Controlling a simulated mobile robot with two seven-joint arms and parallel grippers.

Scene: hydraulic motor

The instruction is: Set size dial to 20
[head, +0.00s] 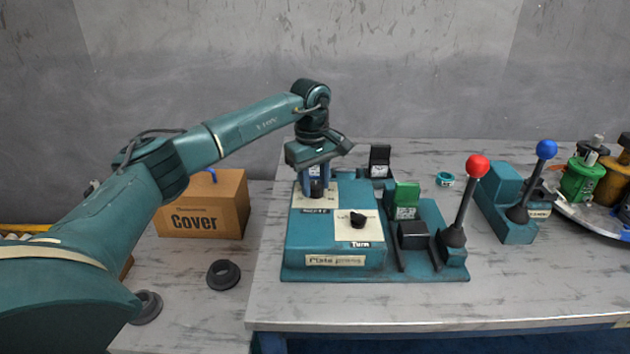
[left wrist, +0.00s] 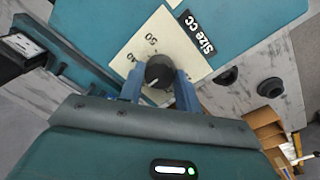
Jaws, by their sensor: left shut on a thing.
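The size dial is a dark round knob (left wrist: 160,71) on a cream plate (left wrist: 180,45) marked "Size cc", with "50" and what looks like "40" legible. My left gripper (head: 317,188) points down over the back left of the teal machine (head: 330,245). Its blue fingers (left wrist: 159,90) are shut on the dial, one on each side. I cannot tell which number the dial's pale mark points at, and part of the scale is hidden by the gripper. My right gripper is not in view.
A second black knob (head: 357,219) marked "Turn" sits nearby. A red-knobbed lever (head: 477,167) and a blue-knobbed lever (head: 546,150) stand to the right. A "Cover" box (head: 203,208) and dark rings (head: 223,273) lie left. The table front is clear.

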